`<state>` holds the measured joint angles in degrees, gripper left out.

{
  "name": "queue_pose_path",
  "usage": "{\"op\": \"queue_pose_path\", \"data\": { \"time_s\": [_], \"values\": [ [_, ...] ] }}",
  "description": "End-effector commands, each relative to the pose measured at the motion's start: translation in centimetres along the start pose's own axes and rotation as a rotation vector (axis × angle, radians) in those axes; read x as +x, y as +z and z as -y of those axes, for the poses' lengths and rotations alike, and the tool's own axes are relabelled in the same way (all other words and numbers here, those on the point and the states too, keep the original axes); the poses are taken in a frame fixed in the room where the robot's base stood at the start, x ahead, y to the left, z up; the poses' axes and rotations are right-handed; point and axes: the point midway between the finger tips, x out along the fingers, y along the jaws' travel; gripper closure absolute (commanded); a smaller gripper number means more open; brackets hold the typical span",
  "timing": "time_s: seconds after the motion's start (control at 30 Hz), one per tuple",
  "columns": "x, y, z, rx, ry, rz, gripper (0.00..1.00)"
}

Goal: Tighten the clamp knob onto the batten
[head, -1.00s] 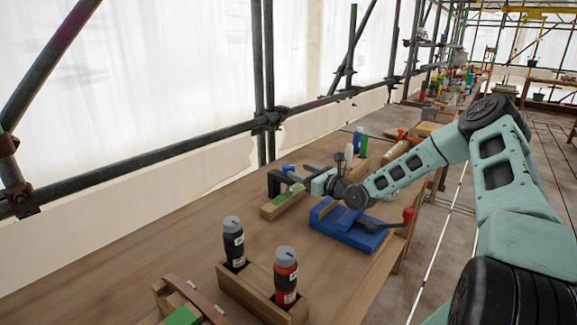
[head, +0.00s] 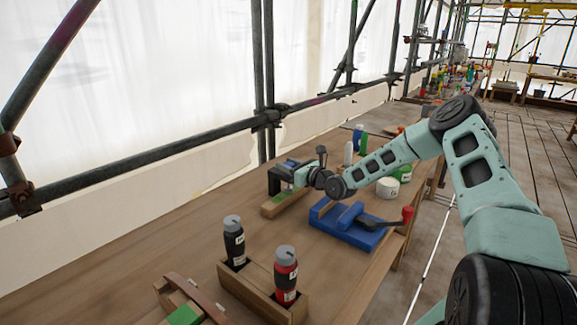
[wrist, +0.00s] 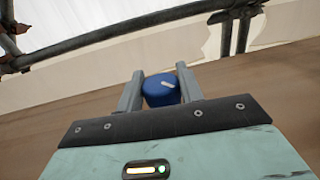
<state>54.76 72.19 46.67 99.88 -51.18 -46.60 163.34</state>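The clamp (head: 273,181) is a dark C-shaped frame standing on the batten (head: 276,207), a wooden strip with a green patch, on the bench. Its blue clamp knob (wrist: 160,90), with a white mark on top, shows in the wrist view. My gripper (wrist: 160,80) has one finger on each side of the knob. The knob nearly fills the gap, and I cannot tell whether both fingers press on it. In the head view my gripper (head: 290,172) is at the clamp's top right, and its fingers are too small to read. The clamp's lower contact with the batten is partly unclear.
A blue vise (head: 345,228) with a red-ended handle stands right of the batten. A wooden holder (head: 250,290) with black and red bottles stands in front. A white tub (head: 387,187) and several bottles stand behind. A scaffold rail (head: 150,162) runs along the left.

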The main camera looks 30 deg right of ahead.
Motion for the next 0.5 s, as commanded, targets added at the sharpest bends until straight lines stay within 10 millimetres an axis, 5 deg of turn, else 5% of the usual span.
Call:
{"op": "queue_pose_path", "data": {
  "time_s": [0.5],
  "values": [
    [0.0,-0.1,-0.12,0.004,-0.154,0.0,0.86]
  ]
}}
